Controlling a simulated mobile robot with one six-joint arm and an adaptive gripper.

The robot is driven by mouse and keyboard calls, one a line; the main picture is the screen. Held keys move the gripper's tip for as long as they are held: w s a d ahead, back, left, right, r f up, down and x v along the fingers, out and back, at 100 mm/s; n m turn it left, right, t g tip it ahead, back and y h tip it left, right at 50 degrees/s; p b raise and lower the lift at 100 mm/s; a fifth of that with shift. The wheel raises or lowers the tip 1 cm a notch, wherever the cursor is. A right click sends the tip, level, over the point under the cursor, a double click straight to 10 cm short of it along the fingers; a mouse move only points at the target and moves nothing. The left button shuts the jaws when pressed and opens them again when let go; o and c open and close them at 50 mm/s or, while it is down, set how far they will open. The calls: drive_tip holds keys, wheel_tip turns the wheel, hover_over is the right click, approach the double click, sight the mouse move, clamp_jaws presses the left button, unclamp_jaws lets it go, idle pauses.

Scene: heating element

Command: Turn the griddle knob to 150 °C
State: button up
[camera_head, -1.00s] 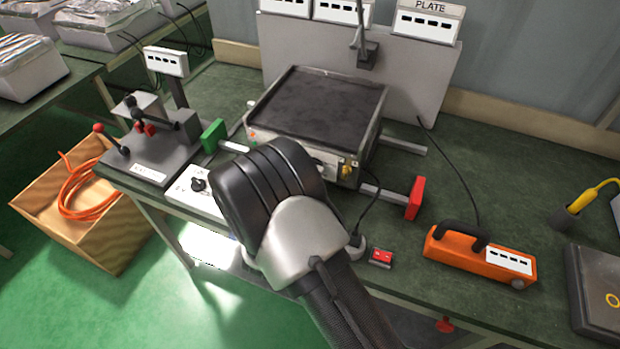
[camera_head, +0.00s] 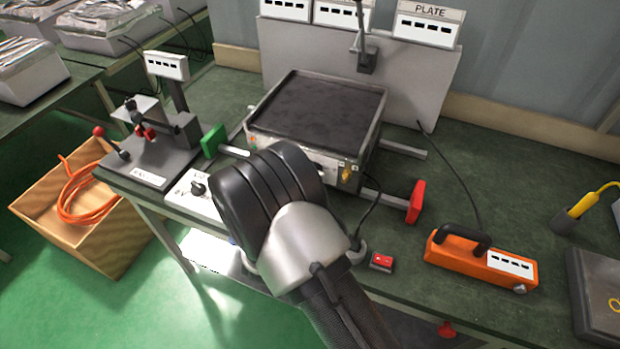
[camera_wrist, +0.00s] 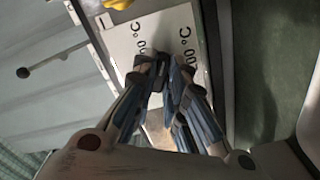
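The griddle (camera_head: 318,108) stands on the green bench in the head view, with a dark flat top and a metal body. Its front is partly hidden behind my arm and wrist. In the wrist view a white panel (camera_wrist: 128,38) carries printed °C marks, with digits partly covered. My gripper (camera_wrist: 168,72) points at this panel, its blue-grey fingers close together over the marks. The griddle knob cannot be made out; the fingers cover the middle of the panel. I cannot tell whether the fingers hold it. In the head view my fingertips are hidden.
A green block (camera_head: 213,140) and a red block (camera_head: 416,200) flank the griddle on metal bars. An orange device (camera_head: 455,254) and a small red switch (camera_head: 381,261) are at the right. A lever fixture (camera_head: 160,150) stands left. A wooden crate (camera_head: 108,252) is on the floor.

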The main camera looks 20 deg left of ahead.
drive_tip(key=o, duration=0.4)
drive_tip(key=shift+s, duration=0.1)
drive_tip(key=s, duration=1.1)
drive_tip(key=shift+s+a, duration=0.4)
drive_tip(key=shift+a, duration=0.05)
